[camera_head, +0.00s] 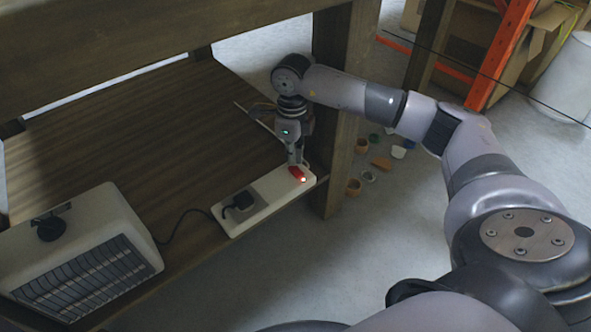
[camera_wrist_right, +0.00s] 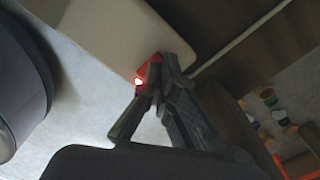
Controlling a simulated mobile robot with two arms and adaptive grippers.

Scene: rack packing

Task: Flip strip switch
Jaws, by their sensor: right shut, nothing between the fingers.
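A white power strip (camera_head: 262,200) lies along the front right edge of the wooden shelf. Its red switch (camera_head: 296,173) is at the right end, with a bright lit spot. A black plug (camera_head: 239,202) sits in the strip's left part. My right gripper (camera_head: 297,163) points down at the switch end, its fingertips at or just above the switch. In the right wrist view the closed fingertips (camera_wrist_right: 158,62) overlap the red lit switch (camera_wrist_right: 140,80) and partly hide it; I cannot tell whether they press on it. The strip (camera_wrist_right: 110,30) fills the upper part there. My left gripper is not in view.
A white heater (camera_head: 80,255) with a dark grille stands on the shelf (camera_head: 150,120) at left, its cord running toward the plug. A wooden post (camera_head: 340,110) stands close behind my right gripper. Small pots and blocks (camera_head: 381,163) lie on the floor beyond.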

